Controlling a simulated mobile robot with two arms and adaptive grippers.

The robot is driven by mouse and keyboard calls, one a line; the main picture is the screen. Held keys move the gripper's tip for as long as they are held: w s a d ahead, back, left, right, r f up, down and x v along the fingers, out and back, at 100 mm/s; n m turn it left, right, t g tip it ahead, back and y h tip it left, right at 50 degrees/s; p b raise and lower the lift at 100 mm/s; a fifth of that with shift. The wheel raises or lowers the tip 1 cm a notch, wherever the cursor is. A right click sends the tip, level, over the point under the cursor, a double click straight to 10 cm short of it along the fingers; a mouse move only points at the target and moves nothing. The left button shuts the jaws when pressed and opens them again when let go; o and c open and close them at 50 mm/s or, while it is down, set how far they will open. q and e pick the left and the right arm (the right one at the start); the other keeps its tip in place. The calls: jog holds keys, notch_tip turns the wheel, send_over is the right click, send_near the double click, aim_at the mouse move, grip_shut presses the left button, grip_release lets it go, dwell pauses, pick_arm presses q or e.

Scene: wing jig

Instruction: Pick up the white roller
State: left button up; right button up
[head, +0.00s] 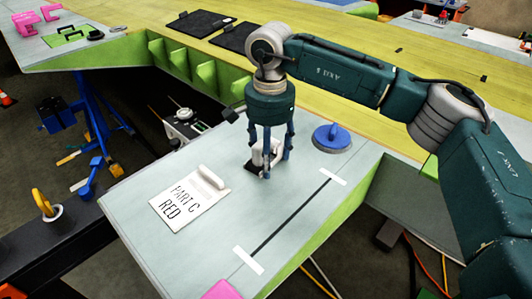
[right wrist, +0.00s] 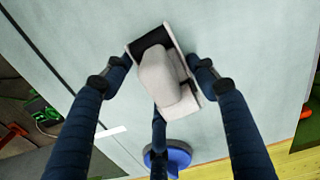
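The white roller (right wrist: 165,75) is a rounded white block with a dark part beside it, inside a pale frame. In the head view the white roller (head: 266,152) is on the pale grey panel (head: 215,265), partly hidden by my right gripper. My right gripper (head: 268,165) points straight down over it with its dark blue fingers spread around it. In the right wrist view my right gripper (right wrist: 160,70) has one finger on either side of the roller and a third behind it. The fingers look open; any contact is unclear. My left gripper is not in view.
A blue disc with a knob (head: 332,138) stands just right of the gripper. A curled paper sheet marked PART C RED (head: 187,202) lies to the left. A dark strip with white taped ends (head: 290,222) lies in front.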

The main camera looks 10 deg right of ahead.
jog(key=shift+r, duration=0.1)
notch_tip(320, 180, up, 10)
jog(key=b, duration=0.2)
jog(key=shift+w+r+b, duration=0.1)
jog(key=shift+r+b, duration=0.1)
jog(key=shift+b, duration=0.1)
notch_tip(320, 180, up, 10)
jog(key=p, duration=0.1)
jog(key=shift+f, duration=0.2)
jog(key=o, duration=0.4)
jog(key=shift+f, duration=0.1)
jog(key=shift+c, duration=0.6)
